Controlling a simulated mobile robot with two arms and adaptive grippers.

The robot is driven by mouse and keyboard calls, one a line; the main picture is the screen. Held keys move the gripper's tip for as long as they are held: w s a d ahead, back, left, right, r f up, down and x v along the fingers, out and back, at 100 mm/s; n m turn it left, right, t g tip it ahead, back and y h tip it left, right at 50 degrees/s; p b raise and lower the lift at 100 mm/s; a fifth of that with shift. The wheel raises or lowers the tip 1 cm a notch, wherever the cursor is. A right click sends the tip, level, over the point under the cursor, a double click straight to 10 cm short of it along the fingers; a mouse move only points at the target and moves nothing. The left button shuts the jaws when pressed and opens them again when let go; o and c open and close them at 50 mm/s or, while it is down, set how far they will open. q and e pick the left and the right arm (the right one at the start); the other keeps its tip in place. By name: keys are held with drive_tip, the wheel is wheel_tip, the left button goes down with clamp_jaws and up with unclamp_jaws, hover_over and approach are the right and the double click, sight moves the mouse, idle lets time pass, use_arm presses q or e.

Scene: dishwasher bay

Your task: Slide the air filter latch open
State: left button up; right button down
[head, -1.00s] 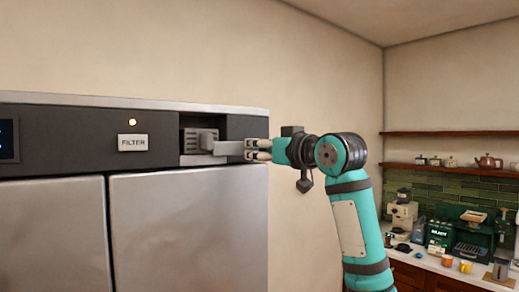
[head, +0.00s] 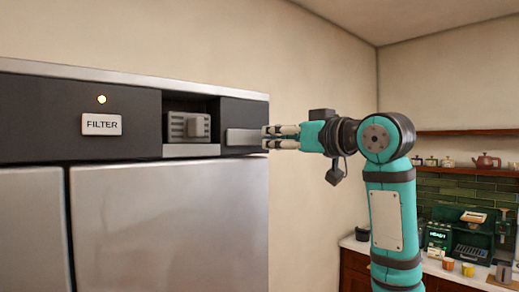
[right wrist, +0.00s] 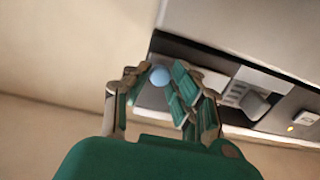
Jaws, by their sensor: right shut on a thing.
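The air filter latch (head: 243,137) is a flat grey bar on the dark front panel, right of a recessed slot. My right gripper (head: 266,138) is shut on its right end at the panel's right edge. The slot is uncovered, and a ribbed grey block with a knob (head: 188,126) shows inside. In the right wrist view the fingers close around the latch end; a small pale-blue round spot (right wrist: 160,75) shows between them, and I cannot tell what it is. My left gripper is out of view.
A FILTER label (head: 102,125) and a lit indicator (head: 101,99) are left of the slot. Steel doors (head: 170,230) are below. A plain wall is behind my right arm. A counter with a coffee machine (head: 470,237) and cups stands at the far right.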

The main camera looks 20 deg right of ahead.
drive_tip(key=shift+d, duration=0.25)
drive_tip(key=shift+a+r, duration=0.15)
drive_tip(key=shift+a, duration=0.05)
drive_tip(key=c, duration=1.5)
unclamp_jaws()
drive_tip(key=shift+o, duration=1.2)
drive_tip(key=shift+d, duration=0.1)
drive_tip(key=shift+o, duration=0.6)
drive_tip(key=shift+d, duration=0.1)
drive_tip(key=shift+s, duration=0.2)
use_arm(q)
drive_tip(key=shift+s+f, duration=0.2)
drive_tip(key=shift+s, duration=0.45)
use_arm(e)
drive_tip(key=v, duration=1.1)
drive_tip(key=shift+s, duration=0.3)
